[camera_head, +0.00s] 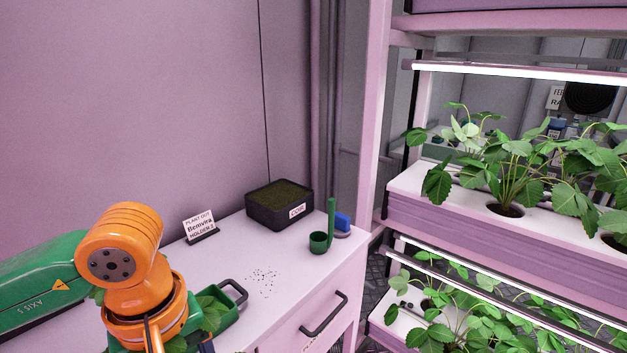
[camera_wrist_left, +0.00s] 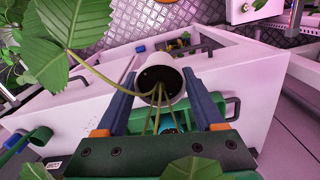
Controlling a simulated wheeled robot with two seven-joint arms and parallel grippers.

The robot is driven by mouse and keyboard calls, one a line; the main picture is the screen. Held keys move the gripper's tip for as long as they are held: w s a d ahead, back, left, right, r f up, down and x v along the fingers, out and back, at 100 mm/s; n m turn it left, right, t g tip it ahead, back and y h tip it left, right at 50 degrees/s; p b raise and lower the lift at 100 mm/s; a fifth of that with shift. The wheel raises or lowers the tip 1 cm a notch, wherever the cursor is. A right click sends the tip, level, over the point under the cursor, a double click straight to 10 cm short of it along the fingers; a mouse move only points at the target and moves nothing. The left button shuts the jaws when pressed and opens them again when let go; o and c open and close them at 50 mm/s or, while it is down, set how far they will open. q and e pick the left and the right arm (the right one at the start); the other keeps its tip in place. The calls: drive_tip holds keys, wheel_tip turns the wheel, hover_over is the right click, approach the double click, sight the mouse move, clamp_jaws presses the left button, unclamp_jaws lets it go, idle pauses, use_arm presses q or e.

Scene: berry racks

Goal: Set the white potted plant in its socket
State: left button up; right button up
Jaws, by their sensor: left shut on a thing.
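In the left wrist view, my left gripper (camera_wrist_left: 159,78) is shut on a white pot (camera_wrist_left: 182,88) with dark soil inside. Its thin stems bend over the gripper, and a large serrated leaf (camera_wrist_left: 65,60) hangs at the left. The rack's white upper channel (camera_head: 410,185) holds leafy plants in round sockets, one socket (camera_head: 505,210) filled by a plant. No empty socket is clearly visible. My right gripper is not in view.
The white bench (camera_head: 290,265) carries a black COIR tub (camera_head: 280,205), a sign (camera_head: 200,226) reading "PLANT OUT Benvira HOLDER 2", a green cup (camera_head: 319,243), a blue object (camera_head: 343,221) and a green tray (camera_head: 228,312). Dark crumbs lie mid-bench. A rack post (camera_head: 373,110) stands between bench and channels.

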use_arm(q)
drive_tip(key=f+m, duration=0.4)
drive_tip(key=m, duration=0.1)
drive_tip(key=f+m, duration=0.2)
drive_tip(key=shift+w+a+f+m, duration=0.25)
drive_tip(key=shift+w+f+m, duration=0.1)
drive_tip(key=shift+f+m, duration=0.05)
drive_tip(key=shift+s+d+f, duration=0.1)
drive_tip(key=shift+s, duration=0.05)
